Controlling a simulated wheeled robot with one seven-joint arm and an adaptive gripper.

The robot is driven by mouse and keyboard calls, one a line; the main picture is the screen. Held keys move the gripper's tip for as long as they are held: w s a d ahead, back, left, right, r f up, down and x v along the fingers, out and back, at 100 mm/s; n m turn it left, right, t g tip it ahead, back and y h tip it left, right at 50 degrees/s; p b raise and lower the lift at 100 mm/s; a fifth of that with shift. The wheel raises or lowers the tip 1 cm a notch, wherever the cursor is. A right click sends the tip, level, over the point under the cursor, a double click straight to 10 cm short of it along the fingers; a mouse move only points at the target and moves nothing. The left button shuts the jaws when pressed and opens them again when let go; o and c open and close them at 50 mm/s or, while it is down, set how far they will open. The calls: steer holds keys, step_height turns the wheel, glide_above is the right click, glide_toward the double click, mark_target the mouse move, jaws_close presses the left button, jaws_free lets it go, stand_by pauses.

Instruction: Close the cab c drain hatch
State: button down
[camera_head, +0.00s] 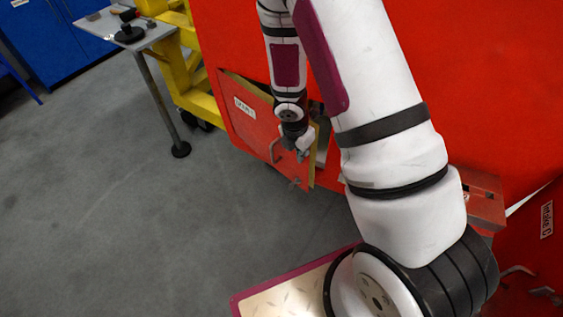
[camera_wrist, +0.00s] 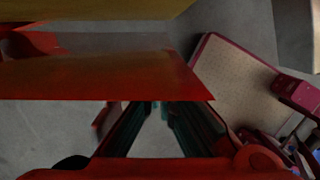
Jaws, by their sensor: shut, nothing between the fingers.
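The drain hatch (camera_head: 258,128) is a red panel with a yellow edge and a small white label, hard to read, on the lower part of the red nosecone (camera_head: 235,45). It stands ajar, with a dark gap at its right side. A handle (camera_head: 274,151) sits on its face. My gripper (camera_head: 301,155) is shut and empty at the hatch's right edge; I cannot tell whether it touches. In the wrist view, a red panel (camera_wrist: 100,78), likely the hatch, spans the upper left, and my gripper's dark fingers (camera_wrist: 158,112) reach up to its lower edge, their tips partly hidden.
A grey table (camera_head: 100,28) with black items stands at the upper left, beside a yellow frame (camera_head: 187,75). Blue cabinets (camera_head: 55,45) are behind it. Another red panel labelled Intake (camera_head: 546,220) is at the right. The grey floor (camera_head: 130,220) at left is clear.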

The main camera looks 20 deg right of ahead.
steer(key=w+d+n+b, duration=0.1)
steer(key=w+d, duration=0.1)
steer(key=d, duration=0.4)
steer(key=shift+w+n, duration=0.35)
steer(key=shift+n, duration=0.05)
